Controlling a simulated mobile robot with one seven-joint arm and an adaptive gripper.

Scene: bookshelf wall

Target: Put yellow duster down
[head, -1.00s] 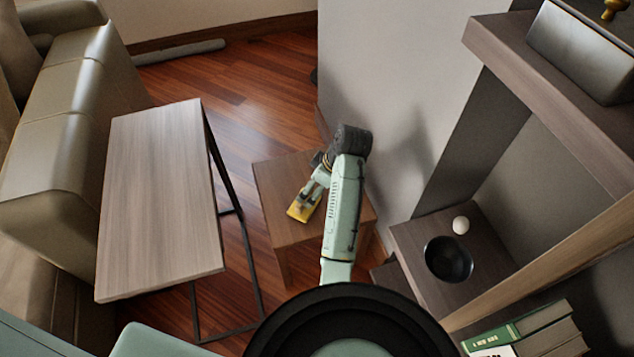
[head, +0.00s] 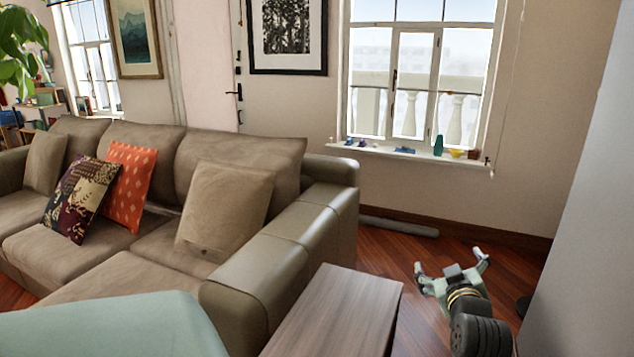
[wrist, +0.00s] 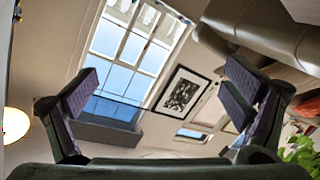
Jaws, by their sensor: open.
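My gripper (head: 451,264) is raised at the lower right of the head view, its two fingers spread wide and nothing between them. The wrist view also shows the gripper (wrist: 160,98) open and empty, facing the window and the wall. The yellow duster is not in either present view. The small brown table where it was seen earlier is also out of view.
A wood-topped side table (head: 337,318) stands left of my gripper, beside the beige sofa (head: 262,262). A pale wall (head: 590,220) rises close on the right. Clear wooden floor (head: 395,262) lies between, with small items on the windowsill (head: 380,150).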

